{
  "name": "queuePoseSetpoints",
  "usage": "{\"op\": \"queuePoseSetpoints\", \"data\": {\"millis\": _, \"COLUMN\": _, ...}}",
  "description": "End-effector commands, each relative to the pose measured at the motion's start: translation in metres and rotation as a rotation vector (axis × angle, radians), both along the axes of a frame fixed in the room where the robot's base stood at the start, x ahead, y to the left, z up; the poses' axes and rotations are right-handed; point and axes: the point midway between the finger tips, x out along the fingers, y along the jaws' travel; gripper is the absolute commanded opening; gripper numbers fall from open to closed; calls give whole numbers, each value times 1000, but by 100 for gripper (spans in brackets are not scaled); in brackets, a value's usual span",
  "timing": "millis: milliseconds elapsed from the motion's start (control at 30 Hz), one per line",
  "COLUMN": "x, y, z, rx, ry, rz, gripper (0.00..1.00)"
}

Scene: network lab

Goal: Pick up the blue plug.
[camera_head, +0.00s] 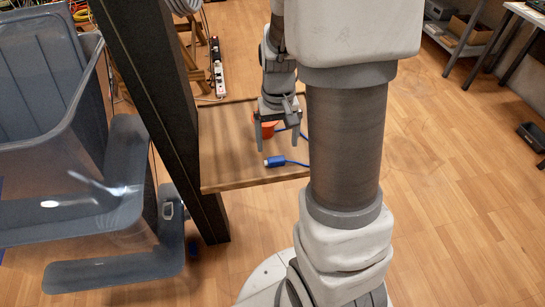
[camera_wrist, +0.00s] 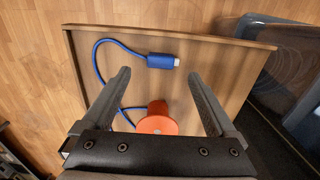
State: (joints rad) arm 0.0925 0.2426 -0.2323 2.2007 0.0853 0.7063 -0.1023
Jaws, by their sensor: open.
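The blue plug (camera_head: 275,161) lies near the front edge of a small wooden table (camera_head: 228,172), with its blue cable running off to the right. In the wrist view the plug (camera_wrist: 162,61) shows a pale metal end, and its cable curves down the left side and under my gripper. My gripper (camera_head: 276,148) is open and empty, above the table. In the wrist view the plug is ahead of and between the two fingertips (camera_wrist: 160,75), not held. An orange object (camera_wrist: 157,120) sits between the fingers, nearer my gripper's base; the blue cable passes beside it.
A dark post (camera_head: 155,90) stands at the table's left, with grey-blue plastic bins (camera_head: 60,165) beyond it. A power strip (camera_head: 217,68) lies on the floor behind. The wooden floor at right (camera_head: 455,190) is mostly clear.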

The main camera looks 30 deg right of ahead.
Motion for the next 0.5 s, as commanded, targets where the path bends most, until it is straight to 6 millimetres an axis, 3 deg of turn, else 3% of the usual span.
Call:
{"op": "queuePoseSetpoints", "data": {"millis": 233, "x": 0, "y": 0, "z": -20, "rx": 1, "ry": 2, "rz": 0, "gripper": 92}}
{"op": "queuePoseSetpoints", "data": {"millis": 500, "x": 3, "y": 0, "z": -59, "rx": 0, "ry": 3, "rz": 0, "gripper": 92}}
